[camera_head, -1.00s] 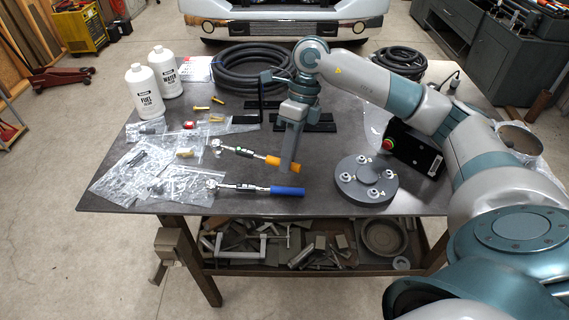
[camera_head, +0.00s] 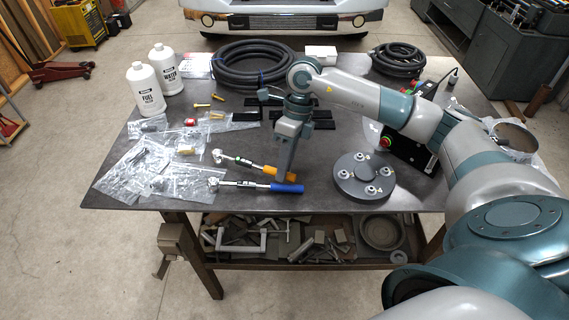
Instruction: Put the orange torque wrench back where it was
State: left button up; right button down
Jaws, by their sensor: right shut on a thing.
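The orange torque wrench (camera_head: 244,162) has a silver head at the left and an orange handle at the right end. My right gripper (camera_head: 283,176) points down and is shut on its orange handle. The wrench lies over the front middle of the table, just behind the blue-handled wrench (camera_head: 287,187), with the handle end close to the blue handle. I cannot tell whether the orange wrench touches the table. The gripper's fingers hide part of the orange handle. My left gripper is not in view.
The round grey flange disc (camera_head: 347,190) with several studs sits to the right. Clear plastic bags (camera_head: 125,175) of parts cover the left of the table (camera_head: 320,203). Black flat bars (camera_head: 322,124) lie behind the gripper. Two white bottles (camera_head: 145,92) and a coiled black hose (camera_head: 228,72) stand farther back.

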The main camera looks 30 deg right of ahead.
jog(key=c, duration=1.7)
grip_release()
jog(key=shift+o, duration=0.2)
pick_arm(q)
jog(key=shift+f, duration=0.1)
